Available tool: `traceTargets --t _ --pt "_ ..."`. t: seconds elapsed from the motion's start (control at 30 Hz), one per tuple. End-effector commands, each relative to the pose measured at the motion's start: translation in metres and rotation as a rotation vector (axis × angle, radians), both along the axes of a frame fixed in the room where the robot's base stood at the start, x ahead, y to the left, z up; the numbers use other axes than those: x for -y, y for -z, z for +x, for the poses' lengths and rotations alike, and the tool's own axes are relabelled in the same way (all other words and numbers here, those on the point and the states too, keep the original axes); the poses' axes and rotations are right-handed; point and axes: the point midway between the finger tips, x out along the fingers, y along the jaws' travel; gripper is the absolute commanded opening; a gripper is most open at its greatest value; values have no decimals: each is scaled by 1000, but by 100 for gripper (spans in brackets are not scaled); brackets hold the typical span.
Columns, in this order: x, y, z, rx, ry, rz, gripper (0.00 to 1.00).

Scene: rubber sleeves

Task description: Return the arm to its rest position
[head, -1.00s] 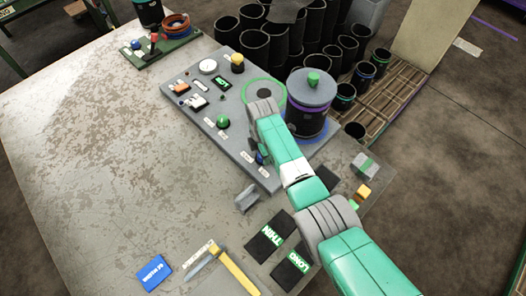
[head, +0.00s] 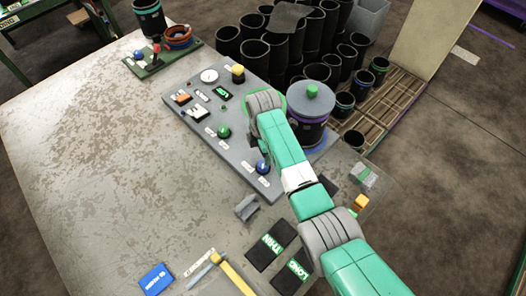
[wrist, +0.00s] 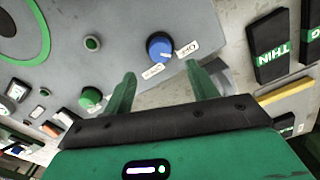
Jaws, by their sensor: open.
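My arm (head: 285,150) reaches in from the lower right of the head view, over the grey control panel (head: 215,130). In the wrist view my gripper (wrist: 165,88) shows two green fingers spread apart with nothing between them. Past the fingertips is a blue knob (wrist: 160,47) on the panel. The fingers look apart from it. In the head view the same blue knob (head: 263,167) shows just left of my arm. The fingers are hidden behind the arm in the head view.
A cylindrical machine (head: 310,110) with a green-knobbed lid stands right of my arm. Several black sleeves (head: 300,40) stand at the back. The THIN block (head: 270,246), LONG block (head: 291,277) and yellow-handled hammer (head: 232,275) lie in front. The table's left side (head: 90,160) is clear.

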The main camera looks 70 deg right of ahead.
Motion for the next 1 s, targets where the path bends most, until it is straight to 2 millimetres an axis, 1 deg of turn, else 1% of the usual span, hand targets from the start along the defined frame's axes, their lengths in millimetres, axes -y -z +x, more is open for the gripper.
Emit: traceTargets --t 0.5,0.53,0.57,0.67,0.7,0.77,0.8,0.87,0.9,0.97,1.0 --pt "0 1 0 0 -1 0 58" --pt "-1 -1 4 7 0 -6 58" --pt "-4 -7 14 27 4 -25 58" --pt "-20 -41 68 161 42 -124 58" --pt "-32 -62 95 242 67 -166 58" --pt "-54 -98 134 376 110 -218 58" --pt "-70 -121 156 466 139 -241 58" --pt "-97 -160 184 606 180 -260 58" --pt "-117 -186 199 702 207 -261 58" --pt "-149 -227 218 847 245 -247 58" --pt "-171 -255 227 943 270 -228 58"
